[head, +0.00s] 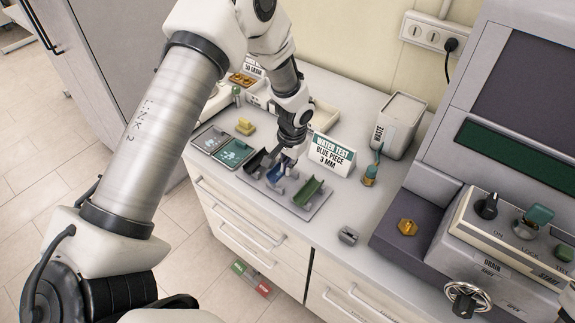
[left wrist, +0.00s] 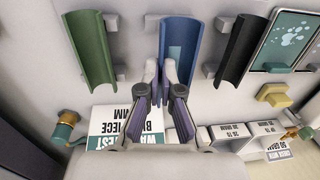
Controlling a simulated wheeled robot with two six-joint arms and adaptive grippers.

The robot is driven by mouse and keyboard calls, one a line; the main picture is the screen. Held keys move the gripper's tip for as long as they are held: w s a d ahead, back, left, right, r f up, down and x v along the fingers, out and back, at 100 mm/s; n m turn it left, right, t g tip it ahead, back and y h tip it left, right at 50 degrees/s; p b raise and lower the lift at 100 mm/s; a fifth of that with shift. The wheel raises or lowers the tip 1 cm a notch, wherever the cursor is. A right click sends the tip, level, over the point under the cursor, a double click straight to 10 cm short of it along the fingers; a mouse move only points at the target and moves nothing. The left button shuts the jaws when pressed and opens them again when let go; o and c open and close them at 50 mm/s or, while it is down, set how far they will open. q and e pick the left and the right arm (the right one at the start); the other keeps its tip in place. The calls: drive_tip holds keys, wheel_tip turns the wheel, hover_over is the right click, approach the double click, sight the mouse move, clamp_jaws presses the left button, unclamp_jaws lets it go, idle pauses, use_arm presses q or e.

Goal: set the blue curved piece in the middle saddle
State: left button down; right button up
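The blue curved piece (head: 273,174) lies in the middle of the grey rack (head: 318,206), between a black curved piece (head: 256,162) and a green one (head: 308,191). In the left wrist view the blue piece (left wrist: 183,42) sits trough-up between the green piece (left wrist: 91,48) and the black piece (left wrist: 238,48), with saddle tabs on both sides. My left gripper (head: 287,157) reaches down at it. In the left wrist view its fingertips (left wrist: 160,72) are close together, with the blue piece's side wall between them. The saddle under the piece is mostly hidden. My right gripper is not seen.
A sign reading "WATER TEST BLUE PIECE 3 MM" (head: 331,154) stands behind the rack. A waste bin (head: 398,125), a small bottle (head: 370,174), a yellow block (head: 245,127) and trays (head: 207,138) are nearby. A grey machine (head: 500,230) fills the right. The counter front is mostly clear.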

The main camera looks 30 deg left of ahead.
use_arm(q)
drive_tip(key=shift+f+b, duration=1)
drive_tip(key=shift+f, duration=0.55)
drive_tip(key=c, duration=1.2)
unclamp_jaws()
drive_tip(key=shift+c, duration=0.2)
drive_tip(key=shift+r, duration=0.15)
wheel_tip(320, 180, up, 12)
drive_tip(key=d, duration=0.1)
